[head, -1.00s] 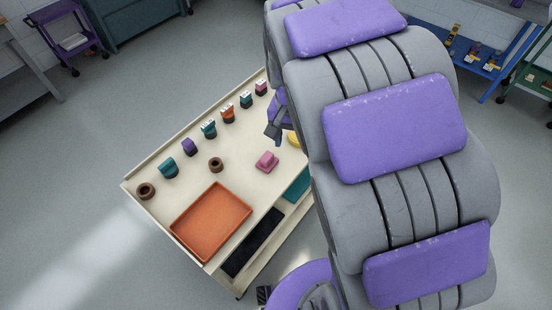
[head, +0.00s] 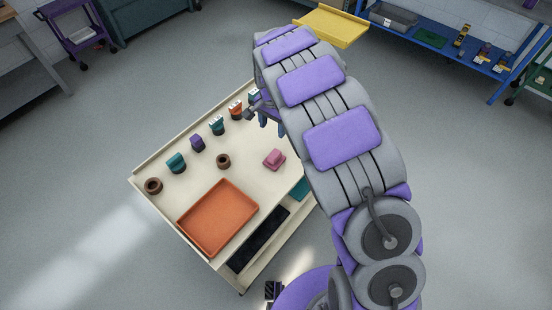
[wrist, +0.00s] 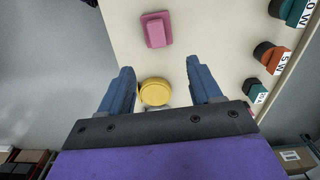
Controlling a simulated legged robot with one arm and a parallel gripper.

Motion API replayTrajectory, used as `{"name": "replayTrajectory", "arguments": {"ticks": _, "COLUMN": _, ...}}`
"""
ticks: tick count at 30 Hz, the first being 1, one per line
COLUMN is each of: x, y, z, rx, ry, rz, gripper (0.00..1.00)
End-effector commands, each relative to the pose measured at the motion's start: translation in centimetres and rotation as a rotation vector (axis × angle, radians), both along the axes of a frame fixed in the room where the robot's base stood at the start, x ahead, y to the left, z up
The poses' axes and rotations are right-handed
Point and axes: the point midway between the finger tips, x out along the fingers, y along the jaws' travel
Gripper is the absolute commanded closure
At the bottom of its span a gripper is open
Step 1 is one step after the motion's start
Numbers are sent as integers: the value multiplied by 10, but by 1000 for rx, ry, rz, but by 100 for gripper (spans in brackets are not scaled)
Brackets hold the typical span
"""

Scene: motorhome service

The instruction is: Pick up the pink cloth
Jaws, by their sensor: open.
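The pink cloth (head: 274,159) is a small folded block on a flat pink base, on the cream tabletop right of the middle. It also shows in the wrist view (wrist: 156,30), at the top centre, beyond my fingertips. My gripper (wrist: 160,68) is open and empty, with its two blue fingers apart. A round yellow thing (wrist: 155,92) shows between the fingers in the wrist view, on the table below; I cannot tell the gap. In the head view my gripper (head: 262,112) is at the table's far end, partly hidden by my arm, and apart from the pink cloth.
An orange tray (head: 217,217) lies near the front of the cream table (head: 255,180). A blue shelf unit (head: 480,60) stands at the back right. Open floor surrounds the table.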

Motion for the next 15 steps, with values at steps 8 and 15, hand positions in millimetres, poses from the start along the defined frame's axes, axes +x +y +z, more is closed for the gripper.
{"name": "replayTrajectory", "arguments": {"ticks": 8, "x": -2, "y": 0, "z": -56, "rx": -4, "ry": 7, "rz": 0, "gripper": 36}}
{"name": "replayTrajectory", "arguments": {"ticks": 15, "x": -2, "y": -1, "z": -99, "rx": -3, "ry": 5, "rz": 0, "gripper": 36}}
